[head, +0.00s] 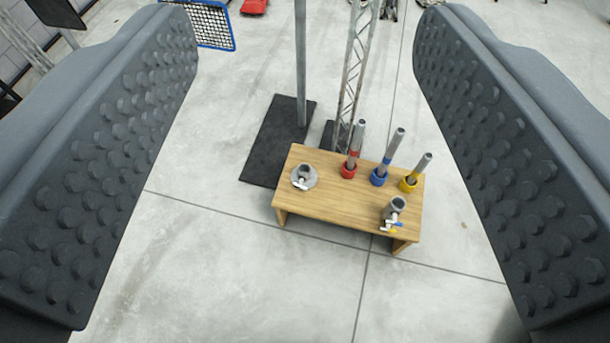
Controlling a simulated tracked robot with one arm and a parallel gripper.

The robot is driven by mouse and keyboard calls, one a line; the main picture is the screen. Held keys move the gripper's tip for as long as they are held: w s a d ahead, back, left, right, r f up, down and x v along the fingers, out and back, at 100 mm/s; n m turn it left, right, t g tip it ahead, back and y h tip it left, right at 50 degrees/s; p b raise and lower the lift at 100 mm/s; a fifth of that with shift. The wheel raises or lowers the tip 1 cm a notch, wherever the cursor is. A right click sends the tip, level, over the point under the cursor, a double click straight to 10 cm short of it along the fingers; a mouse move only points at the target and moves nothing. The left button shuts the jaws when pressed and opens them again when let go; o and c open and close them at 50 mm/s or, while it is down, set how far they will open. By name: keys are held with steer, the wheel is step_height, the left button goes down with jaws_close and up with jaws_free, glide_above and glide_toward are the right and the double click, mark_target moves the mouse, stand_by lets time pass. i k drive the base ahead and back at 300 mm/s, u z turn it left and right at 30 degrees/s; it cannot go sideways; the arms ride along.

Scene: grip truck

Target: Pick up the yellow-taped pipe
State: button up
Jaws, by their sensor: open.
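The yellow-taped pipe (422,167) is a grey tube standing upright in a yellow holder (408,185) near the right end of a low wooden bench (330,205). To its left on the bench stand a blue-taped pipe (391,150) in a blue holder and a red-taped pipe (356,140) in a red holder. My gripper (308,35) is open and empty, its two studded dark jaws wide apart at the left and right of the view. The bench and pipes appear between the jaws, well beyond them and touching neither.
Two grey round fittings sit on the bench, one at the left (304,176) and one at the front right (394,210). Behind the bench stand a metal pole (301,70) on a black base plate (268,140) and a lattice truss (355,65). The concrete floor in front is clear.

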mark_target(423, 163)
steer(key=z, duration=0.45)
steer(key=i, duration=1.5)
steer(key=z, duration=0.1)
